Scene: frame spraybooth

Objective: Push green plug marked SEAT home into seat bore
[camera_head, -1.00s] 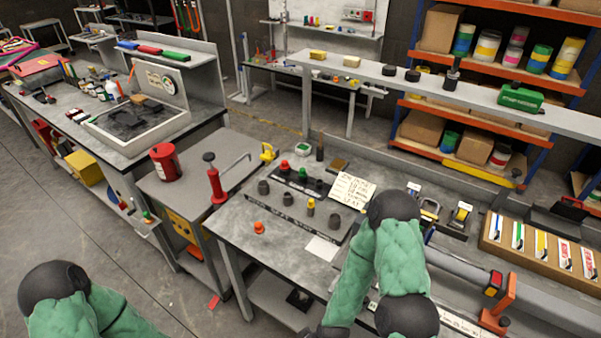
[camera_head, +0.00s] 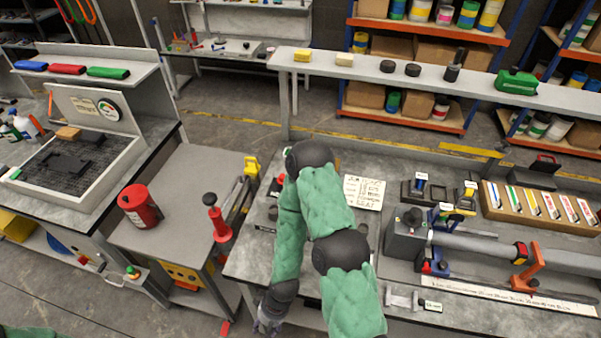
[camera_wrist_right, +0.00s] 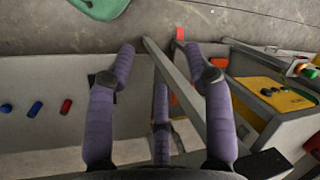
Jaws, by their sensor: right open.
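My right arm covers most of the dark plug board on the bench, and I cannot make out the green SEAT plug or the seat bore behind it. My right gripper (camera_head: 268,325) hangs low at the bench's front edge, away from the board. In the right wrist view its purple fingers (camera_wrist_right: 160,65) are spread with nothing between them, over the floor and a low shelf. My left gripper is out of view.
A printed card (camera_head: 364,191) stands behind the board. A grey clamp block (camera_head: 405,238) and long tube (camera_head: 475,246) lie to the right. A red lever press (camera_head: 218,222) and red canister (camera_head: 139,206) stand on the left cart, with a gap between cart and bench.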

